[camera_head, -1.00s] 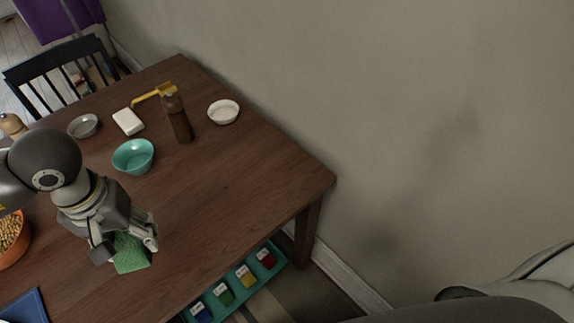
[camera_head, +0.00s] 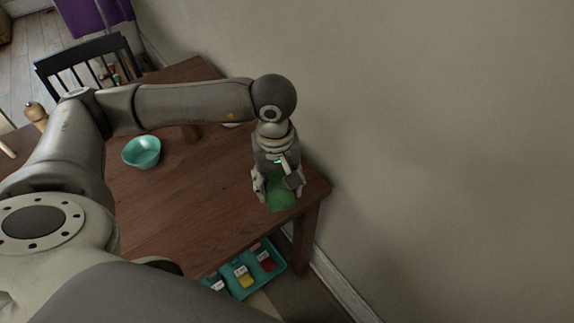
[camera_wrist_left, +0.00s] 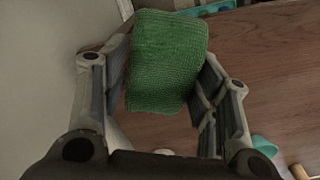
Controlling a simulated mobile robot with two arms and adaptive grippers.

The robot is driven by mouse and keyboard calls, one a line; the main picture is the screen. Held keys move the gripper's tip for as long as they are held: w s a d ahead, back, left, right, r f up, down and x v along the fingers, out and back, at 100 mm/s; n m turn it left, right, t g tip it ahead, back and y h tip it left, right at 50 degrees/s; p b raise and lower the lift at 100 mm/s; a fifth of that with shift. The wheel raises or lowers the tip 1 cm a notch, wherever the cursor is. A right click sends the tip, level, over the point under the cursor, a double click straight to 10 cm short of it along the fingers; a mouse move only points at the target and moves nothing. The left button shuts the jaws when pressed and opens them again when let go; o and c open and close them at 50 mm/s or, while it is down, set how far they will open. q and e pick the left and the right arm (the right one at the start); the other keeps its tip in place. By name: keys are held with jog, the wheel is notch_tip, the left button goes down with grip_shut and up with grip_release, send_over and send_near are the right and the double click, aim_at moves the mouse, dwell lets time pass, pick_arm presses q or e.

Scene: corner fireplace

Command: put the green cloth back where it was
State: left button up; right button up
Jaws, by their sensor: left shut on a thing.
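The green cloth (camera_head: 281,194) is held in my left gripper (camera_head: 277,186) at the right end of the wooden table (camera_head: 190,217), near the corner by the wall. In the left wrist view the cloth (camera_wrist_left: 167,60) is a folded, knitted-looking piece between the two fingers of my left gripper (camera_wrist_left: 163,82). The head view does not show clearly whether the cloth touches the table top. My right gripper is not in view.
A teal tray (camera_head: 272,268) with several labelled coloured compartments lies below the table edge. A black chair (camera_head: 85,68) is at the far end. The wall (camera_head: 430,130) bounds the right side.

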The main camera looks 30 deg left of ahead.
aim_at(271, 178)
pick_arm(q)
jog(key=n, duration=0.1)
jog(key=a+n, duration=0.1)
jog(key=n, duration=0.1)
jog(key=shift+w+a+f+p, duration=0.35)
jog(key=shift+w+a+f+n, duration=0.1)
jog(key=shift+a+n, duration=0.25)
jog(key=shift+n, duration=0.45)
jog(key=shift+w+a+f, duration=0.2)
jog(key=shift+a, duration=0.05)
jog(key=shift+n, duration=0.3)
jog(key=w+a+f+b, duration=0.1)
jog(key=w+f+b, duration=0.1)
jog(key=w+f, duration=0.1)
jog(key=w+a+f+b, duration=0.2)
jog(key=w, duration=0.2)
jog(key=w+a+f+b, duration=0.2)
jog(key=w+f, duration=0.1)
jog(key=w, duration=0.1)
jog(key=shift+a+f, duration=0.25)
jog(key=shift+f, duration=0.05)
jog(key=shift+w+a+f+b, duration=0.2)
jog(key=shift+w+f+b, duration=0.05)
jog(key=shift+b, duration=0.05)
jog(key=shift+w+f, duration=0.1)
jog(key=shift+f, duration=0.1)
jog(key=f+b, duration=0.2)
jog(key=f, duration=0.1)
jog(key=shift+w+a+f, duration=0.15)
jog(key=shift+w+f, duration=0.05)
